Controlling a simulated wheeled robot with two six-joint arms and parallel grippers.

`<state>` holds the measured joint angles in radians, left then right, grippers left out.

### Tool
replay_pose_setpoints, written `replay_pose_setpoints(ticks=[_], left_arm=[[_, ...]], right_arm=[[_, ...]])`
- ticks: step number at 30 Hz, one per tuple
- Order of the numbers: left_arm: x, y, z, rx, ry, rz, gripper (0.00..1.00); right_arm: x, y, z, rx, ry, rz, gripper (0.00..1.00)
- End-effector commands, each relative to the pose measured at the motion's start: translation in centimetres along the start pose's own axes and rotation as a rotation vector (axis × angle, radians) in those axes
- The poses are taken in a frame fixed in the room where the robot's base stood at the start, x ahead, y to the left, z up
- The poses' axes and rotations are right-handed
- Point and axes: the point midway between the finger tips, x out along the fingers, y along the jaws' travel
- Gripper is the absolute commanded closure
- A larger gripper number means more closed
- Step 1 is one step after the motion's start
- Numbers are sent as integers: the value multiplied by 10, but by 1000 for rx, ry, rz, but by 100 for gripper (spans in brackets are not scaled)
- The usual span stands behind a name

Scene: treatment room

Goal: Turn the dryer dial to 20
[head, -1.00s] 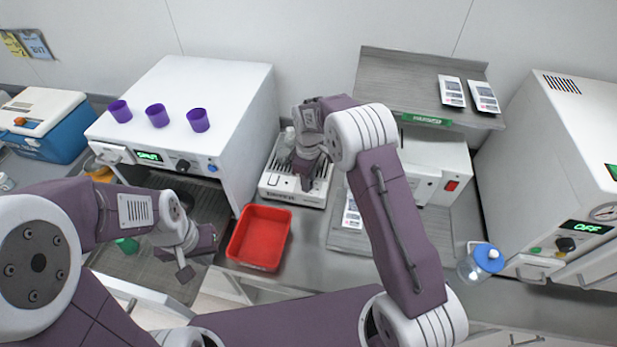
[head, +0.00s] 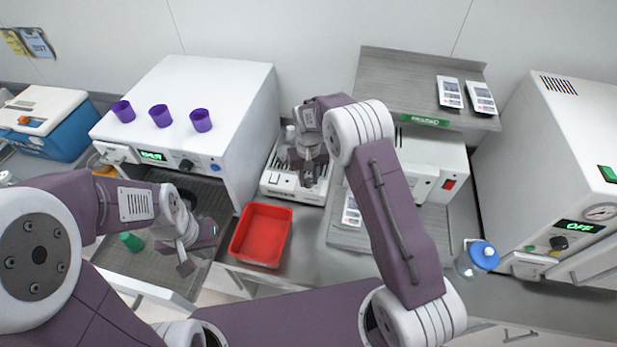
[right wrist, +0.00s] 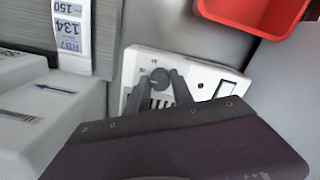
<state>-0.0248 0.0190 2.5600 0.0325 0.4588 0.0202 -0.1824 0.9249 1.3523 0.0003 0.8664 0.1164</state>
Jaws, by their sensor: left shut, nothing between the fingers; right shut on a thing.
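A small white slotted unit (head: 283,184), which I take as the dryer, stands on the counter at mid-picture. In the right wrist view its top (right wrist: 205,75) shows a round grey dial (right wrist: 159,75) beside dark slots. My right gripper (head: 308,180) is over this unit. In the right wrist view its two dark fingers (right wrist: 160,88) are shut on the dial, one on each side. The dial's marks are too small to read, so I cannot tell its setting. My left gripper (head: 187,266) is shut and empty, over the left part of the work area.
A red tray (head: 262,236) sits just left of the unit. A white cabinet (head: 190,95) with purple cups stands behind left. A grey shelf unit with packets (head: 450,93) stands right of my right arm. A blue-lidded jar (head: 478,259) stands near the right cabinet.

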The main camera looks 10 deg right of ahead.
Motion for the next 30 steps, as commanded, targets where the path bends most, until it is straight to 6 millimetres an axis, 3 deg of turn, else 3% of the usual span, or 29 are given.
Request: replay_pose_setpoints(ticks=[12,30], left_arm=[[-3,0,0,0,0,0,100],[-4,0,0,0,0,0,100]], right_arm=[[-3,0,-4,206,12,-2,100],[-4,0,-4,245,14,-2,100]])
